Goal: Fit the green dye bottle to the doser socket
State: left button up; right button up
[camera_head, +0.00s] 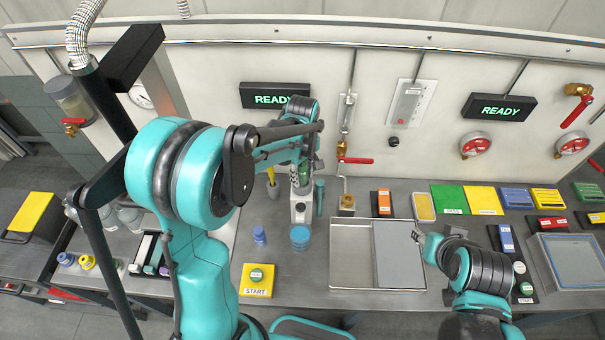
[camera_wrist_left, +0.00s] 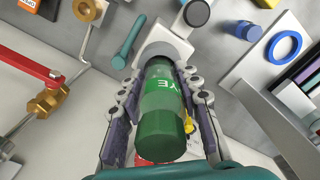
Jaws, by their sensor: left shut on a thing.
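The green dye bottle (camera_wrist_left: 163,110) is between the two fingers of my left gripper (camera_wrist_left: 160,85), which is shut on it. In the wrist view the far end of the bottle is at the round grey socket (camera_wrist_left: 160,48) of the white doser (camera_wrist_left: 182,28). The end hides the socket's mouth, so I cannot tell whether it is seated or just above. In the head view the white doser (camera_head: 299,208) stands on the bench below my left gripper (camera_head: 301,184). My right gripper (camera_head: 417,236) is over the right end of the metal tray; its finger opening is unclear.
The metal tray (camera_head: 350,281) lies right of the doser. A blue round cap (camera_head: 300,237) and a yellow START button box (camera_head: 257,280) are in front. A red-handled valve (camera_head: 354,160) and pipe stand close to the right. Two READY displays (camera_head: 275,96) hang on the wall.

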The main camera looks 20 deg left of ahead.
pick_arm(q)
jog(key=shift+f+b, duration=0.45)
jog(key=shift+f, duration=0.1)
jog(key=shift+r, duration=0.2)
jog(key=shift+r+p, duration=1)
jog(key=shift+r, duration=0.4)
jog(key=shift+f, duration=0.1)
jog(key=shift+f+b, duration=0.55)
jog(key=shift+b, duration=0.05)
jog(key=shift+b, duration=0.35)
dwell(0.4)
jog(key=shift+f+b, duration=0.85)
jog(key=shift+f, duration=0.1)
